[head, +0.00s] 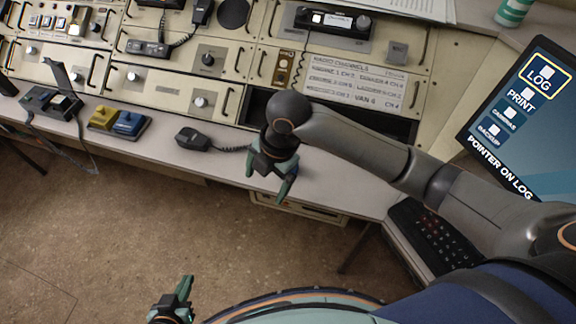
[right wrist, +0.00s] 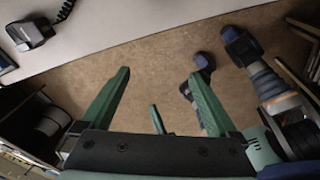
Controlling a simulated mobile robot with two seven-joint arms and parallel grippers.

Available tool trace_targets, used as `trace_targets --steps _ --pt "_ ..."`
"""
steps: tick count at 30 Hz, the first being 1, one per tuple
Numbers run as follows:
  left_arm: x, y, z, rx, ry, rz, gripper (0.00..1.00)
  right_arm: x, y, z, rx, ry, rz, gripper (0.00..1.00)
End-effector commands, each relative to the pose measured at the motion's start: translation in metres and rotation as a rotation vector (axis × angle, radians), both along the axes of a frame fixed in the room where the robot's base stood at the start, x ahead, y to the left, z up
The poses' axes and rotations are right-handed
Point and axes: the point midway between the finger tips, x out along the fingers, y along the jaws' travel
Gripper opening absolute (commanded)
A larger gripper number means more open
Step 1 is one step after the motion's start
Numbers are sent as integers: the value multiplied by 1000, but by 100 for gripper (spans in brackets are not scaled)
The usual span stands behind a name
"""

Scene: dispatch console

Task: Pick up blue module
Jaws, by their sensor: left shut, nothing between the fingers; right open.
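A blue block with a sloped, pedal-like top (head: 129,124) sits on the desk ledge at the left in the head view, beside a similar yellow one (head: 103,117). It is the only small blue unit I can make out on the desk. My right gripper (head: 268,186) is open and empty over the desk's front edge, well to the right of the blue block. Its spread fingers also show in the right wrist view (right wrist: 160,76), with floor beyond them. My left gripper (head: 186,288) is shut and empty, low over the floor at the bottom of the head view.
A black hand microphone (head: 193,139) with a coiled cord lies between the blue block and my right gripper. A black switch box (head: 50,102) stands left of the yellow block. The console (head: 160,80) rises behind the ledge. A monitor (head: 520,110) and keyboard (head: 437,237) are at right.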

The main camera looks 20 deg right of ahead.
Motion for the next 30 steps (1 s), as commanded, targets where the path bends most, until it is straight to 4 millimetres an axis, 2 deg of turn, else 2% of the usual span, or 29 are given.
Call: trace_targets --steps 1,6,11,14,17,24,30 --pt "0 0 0 1 0 -1 0 15 -11 9 -50 -15 75 95" --pt "0 0 0 1 0 -1 0 44 -41 33 -161 -6 279 95" --pt "0 0 0 1 0 -1 0 60 -62 51 -215 6 376 95" --pt "0 0 0 1 0 -1 0 64 -68 55 -228 13 401 95" --pt "0 0 -1 1 0 -1 0 65 -70 45 -232 18 411 95" --pt "0 0 -4 1 0 -1 0 66 -70 2 -231 17 411 95" --pt "0 0 -5 0 0 -1 0 67 -69 -15 -229 13 411 95"
